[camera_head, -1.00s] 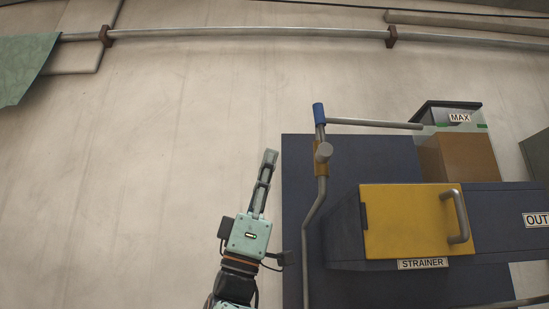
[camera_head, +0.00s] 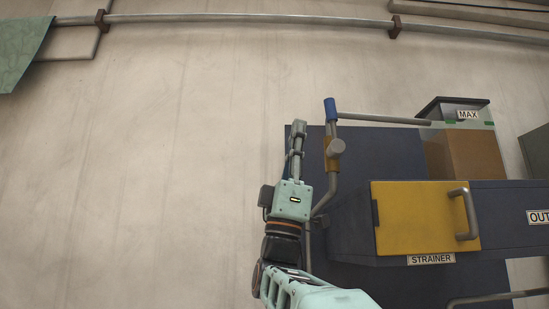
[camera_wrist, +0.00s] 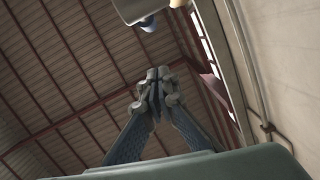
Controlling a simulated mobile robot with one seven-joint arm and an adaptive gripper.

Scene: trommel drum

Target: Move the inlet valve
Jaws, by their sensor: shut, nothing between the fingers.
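What looks like the inlet valve is a grey round knob (camera_head: 336,147) on an orange body (camera_head: 333,164) on the upright grey pipe. A blue piece (camera_head: 331,109) tops that pipe. No inlet label is readable. My gripper (camera_head: 298,128) points up, just left of the valve, and a gap shows between them in the head view. Its fingers are together and empty. In the wrist view the closed fingertips (camera_wrist: 154,88) point up towards the roof. A blue round end (camera_wrist: 147,23) shows beyond them near the top; I cannot tell surely what it belongs to.
A yellow strainer door (camera_head: 415,218) with a grey handle (camera_head: 465,215) is at right on the dark blue machine (camera_head: 500,205). A grey horizontal pipe (camera_head: 385,119) runs from the blue piece to a box marked MAX (camera_head: 468,114).

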